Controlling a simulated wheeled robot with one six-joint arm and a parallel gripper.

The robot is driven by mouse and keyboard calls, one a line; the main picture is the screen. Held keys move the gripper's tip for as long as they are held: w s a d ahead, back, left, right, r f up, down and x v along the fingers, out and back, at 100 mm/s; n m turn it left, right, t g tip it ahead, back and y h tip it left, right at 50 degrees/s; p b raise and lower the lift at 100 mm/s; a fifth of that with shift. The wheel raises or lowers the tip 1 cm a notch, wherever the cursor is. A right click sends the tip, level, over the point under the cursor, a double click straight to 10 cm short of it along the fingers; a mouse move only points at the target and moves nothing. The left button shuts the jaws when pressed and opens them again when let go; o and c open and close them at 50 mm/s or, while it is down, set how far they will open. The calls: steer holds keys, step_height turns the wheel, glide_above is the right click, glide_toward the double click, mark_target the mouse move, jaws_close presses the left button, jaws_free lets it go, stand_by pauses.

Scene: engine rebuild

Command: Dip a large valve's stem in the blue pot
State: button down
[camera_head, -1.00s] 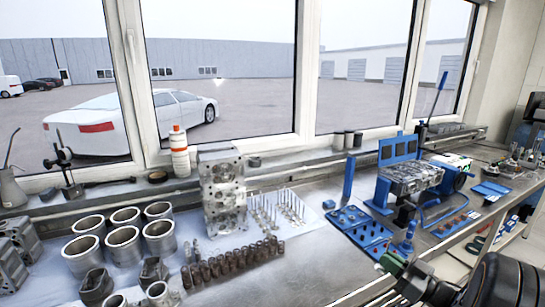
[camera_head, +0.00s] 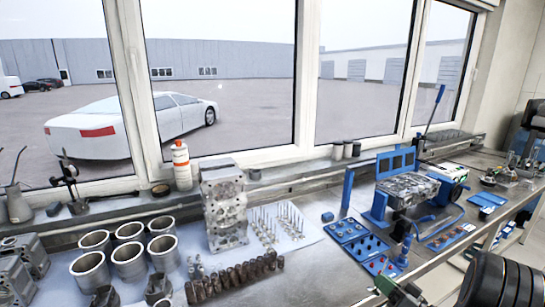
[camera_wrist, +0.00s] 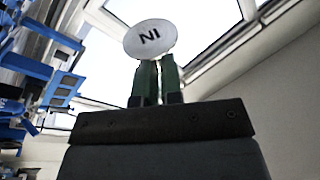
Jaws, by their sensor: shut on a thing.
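My gripper (camera_wrist: 157,82) shows in the wrist view with its two green fingers shut on a large valve (camera_wrist: 150,37). The valve's round, pale head faces the camera and bears letters that read "NI" here; its stem is hidden behind the head and fingers. In the head view, part of my gripper and arm is at the bottom right edge, and the held valve cannot be made out. A small upright blue item (camera_head: 403,252) stands at the right end of the blue trays, above and right of my gripper; I cannot tell whether it is the blue pot.
Several valves (camera_head: 280,222) stand upright on a pale sheet beside a grey engine block part (camera_head: 223,207). Cylinder liners (camera_head: 129,262) and brown springs (camera_head: 235,277) are at left. A cylinder head on a blue stand (camera_head: 408,190) is behind the blue trays (camera_head: 358,246). Bare bench lies front centre.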

steer(key=m, duration=0.6)
steer(key=m+g+h, duration=0.1)
steer(key=m, duration=0.5)
steer(key=m+h, duration=0.1)
steer(key=m, duration=0.5)
steer(key=shift+g, duration=0.4)
